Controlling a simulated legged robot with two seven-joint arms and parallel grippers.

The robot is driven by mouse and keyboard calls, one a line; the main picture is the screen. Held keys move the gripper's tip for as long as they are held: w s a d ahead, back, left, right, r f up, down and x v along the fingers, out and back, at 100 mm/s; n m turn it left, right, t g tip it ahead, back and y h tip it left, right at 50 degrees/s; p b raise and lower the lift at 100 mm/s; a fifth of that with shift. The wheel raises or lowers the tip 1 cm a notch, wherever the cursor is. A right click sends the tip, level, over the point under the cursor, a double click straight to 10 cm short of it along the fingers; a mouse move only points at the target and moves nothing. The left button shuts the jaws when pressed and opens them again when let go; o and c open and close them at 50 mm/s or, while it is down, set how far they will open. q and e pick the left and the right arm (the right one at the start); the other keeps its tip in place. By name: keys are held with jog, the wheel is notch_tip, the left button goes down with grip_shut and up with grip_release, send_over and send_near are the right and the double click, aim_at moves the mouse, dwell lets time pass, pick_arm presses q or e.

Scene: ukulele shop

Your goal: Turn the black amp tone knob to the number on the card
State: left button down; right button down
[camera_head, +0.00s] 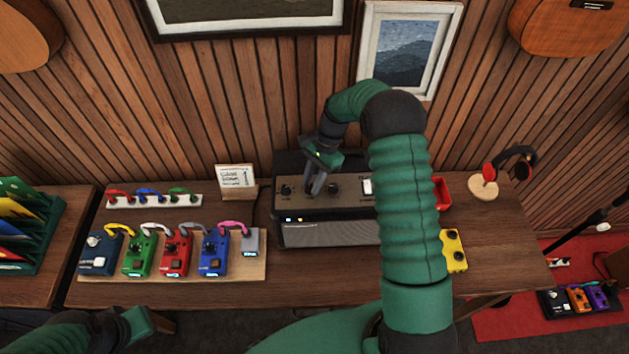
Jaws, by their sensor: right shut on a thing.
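The amp (330,233) stands on the desk with a tan control panel (352,199) on top. My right gripper (313,190) reaches down to this panel and is shut on a black amp knob, which its fingers mostly hide. Another black knob (286,190) shows to its left and one (333,188) close to its right. I cannot read the knob labels or pointers. The white card (236,176) stands upright left of the amp; its large digit looks like 1. My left gripper (138,324) is low at the bottom left, away from the amp, its fingers unclear.
A pedal board (190,270) with several coloured pedals lies left of the amp. A yellow pedal (454,250) and a headphone stand (483,187) are to the right. My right arm hides the amp's right part. Framed pictures hang on the wall behind.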

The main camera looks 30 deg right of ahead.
jog(key=shift+a+f+n+g+h+b, duration=0.2)
jog(key=shift+n+g, duration=0.3)
jog(key=shift+n, duration=0.85)
jog(key=shift+a+f+n+g+h+b, duration=0.1)
jog(key=shift+a+n+g+h+b, duration=0.3)
jog(key=shift+n, duration=0.95)
jog(key=shift+w+d+n+g+h+b, duration=0.15)
jog(key=shift+n+g+h, duration=0.2)
jog(key=shift+n, duration=0.9)
jog(key=shift+s+n+g+h+b, duration=0.15)
jog(key=shift+n+g, duration=0.3)
jog(key=shift+n, duration=0.8)
dwell(2.8)
